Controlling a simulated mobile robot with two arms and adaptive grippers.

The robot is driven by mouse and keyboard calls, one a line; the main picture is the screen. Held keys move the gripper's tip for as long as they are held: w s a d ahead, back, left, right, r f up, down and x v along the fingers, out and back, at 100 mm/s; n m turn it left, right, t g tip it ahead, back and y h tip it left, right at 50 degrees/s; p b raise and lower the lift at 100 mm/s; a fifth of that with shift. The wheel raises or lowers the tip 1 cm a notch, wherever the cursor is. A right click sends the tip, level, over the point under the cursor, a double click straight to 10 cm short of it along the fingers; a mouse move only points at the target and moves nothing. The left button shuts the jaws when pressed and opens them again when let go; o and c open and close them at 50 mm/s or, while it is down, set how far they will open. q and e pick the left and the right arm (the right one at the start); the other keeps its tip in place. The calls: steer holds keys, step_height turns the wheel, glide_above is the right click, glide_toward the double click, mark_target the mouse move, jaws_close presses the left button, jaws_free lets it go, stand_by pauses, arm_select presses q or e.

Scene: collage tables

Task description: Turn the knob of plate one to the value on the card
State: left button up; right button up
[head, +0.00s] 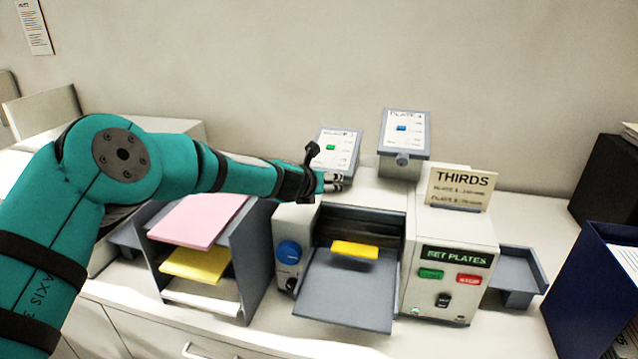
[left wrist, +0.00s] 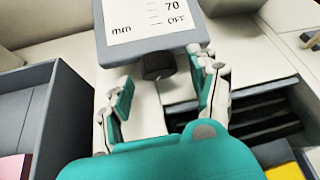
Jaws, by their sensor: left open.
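The card (head: 459,188) reads THIRDS with one line each for plate 1 and plate 2; its small figures are hard to read. The left plate panel (head: 341,143) has a scale and a green marker; its label is too blurred to read surely. The right panel (head: 403,128) has a blue marker and a knob (head: 402,160) below. My left gripper (head: 337,181) is at the left panel's lower edge. In the left wrist view, that panel's knob (left wrist: 157,66) sits between the open fingers, apart from both. The scale there shows 70, OFF and mm.
The machine (head: 450,250) shows SET PLATES above green and red buttons. Its tray (head: 345,290) is folded out, with a yellow piece (head: 355,249) above it. A paper rack (head: 245,255) stands left, a blue binder (head: 590,280) right. A side tray (head: 515,280) juts out.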

arm_select(q)
steer(key=v, duration=1.2)
steer(key=shift+f, duration=0.1)
